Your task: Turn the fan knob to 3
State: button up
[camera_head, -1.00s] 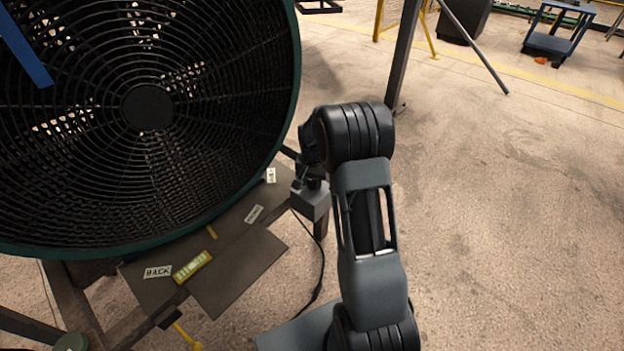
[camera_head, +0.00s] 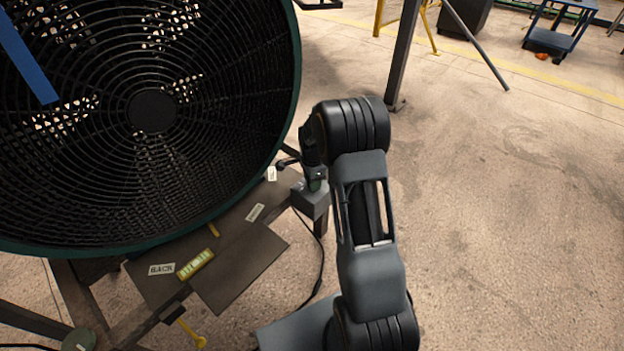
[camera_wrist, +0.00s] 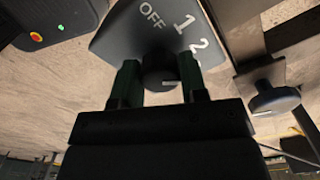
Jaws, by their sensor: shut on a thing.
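The fan knob (camera_wrist: 158,72) is a dark round knob on a grey dial plate (camera_wrist: 115,40) marked OFF, 1 and 2 in the wrist view. No 3 shows; a finger covers part of the plate beyond the 2. A pale line on the knob lies at its right side, below the 2. My gripper (camera_wrist: 160,80) is shut on the knob, with one green finger on each side. In the head view, my gripper (camera_head: 314,180) is at the grey control box (camera_head: 309,200) beside the fan; the knob is hidden there.
The large round fan (camera_head: 285,120) fills the left of the head view. A dark platform (camera_head: 240,275) with labels and a yellow level (camera_head: 196,264) lies below it. A second knob (camera_wrist: 275,100) shows at right in the wrist view. Open floor lies at right.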

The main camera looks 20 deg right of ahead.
jog(key=m, duration=0.4)
jog(key=shift+m, duration=0.3)
dwell(0.6)
jog(key=o, duration=0.9)
jog(key=shift+r, duration=0.1)
notch_tip(320, 180, up, 14)
jog(key=shift+f+p, duration=0.15)
jog(key=shift+p, duration=1)
